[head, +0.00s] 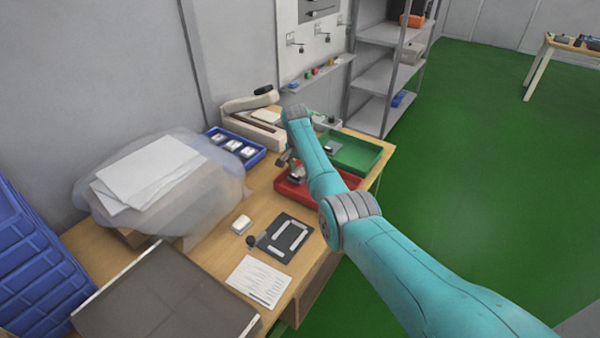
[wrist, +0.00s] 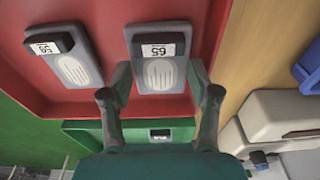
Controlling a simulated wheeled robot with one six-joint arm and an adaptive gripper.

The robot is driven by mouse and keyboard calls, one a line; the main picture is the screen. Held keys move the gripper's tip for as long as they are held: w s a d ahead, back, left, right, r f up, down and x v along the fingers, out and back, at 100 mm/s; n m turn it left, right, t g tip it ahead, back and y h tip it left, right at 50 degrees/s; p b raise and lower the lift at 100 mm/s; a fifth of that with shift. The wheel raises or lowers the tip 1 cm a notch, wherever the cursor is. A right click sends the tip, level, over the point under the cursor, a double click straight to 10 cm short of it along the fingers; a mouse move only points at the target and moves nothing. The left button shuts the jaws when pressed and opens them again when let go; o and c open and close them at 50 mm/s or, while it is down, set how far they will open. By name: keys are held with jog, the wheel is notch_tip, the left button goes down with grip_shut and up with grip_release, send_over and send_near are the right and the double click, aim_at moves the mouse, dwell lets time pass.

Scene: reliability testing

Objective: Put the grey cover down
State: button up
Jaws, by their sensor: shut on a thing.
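A grey cover with a white "65" label (wrist: 160,60) is between the fingers of my gripper (wrist: 160,82) in the wrist view. The gripper is shut on its near end. The red tray (wrist: 190,15) is behind it; I cannot tell whether the cover touches the tray floor. A second grey cover (wrist: 72,70), with its own numbered label, lies in the red tray beside it, apart from the gripper. In the head view my gripper (head: 287,160) is at the far left side of the red tray (head: 318,203), partly hidden by my arm.
A green tray (head: 362,160) stands behind the red one. A blue tray (head: 240,160) with pale parts and a beige machine (head: 250,125) are at the back. A dark board (head: 272,245), a small white block (head: 241,224) and a paper sheet (head: 257,281) lie in front.

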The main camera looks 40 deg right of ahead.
jog(key=shift+f, duration=0.6)
jog(key=shift+f, duration=0.1)
jog(key=o, duration=0.9)
jog(key=shift+c, duration=0.2)
notch_tip(320, 180, up, 12)
jog(key=a, duration=0.1)
jog(key=shift+s+a, duration=0.2)
jog(key=shift+s, duration=0.1)
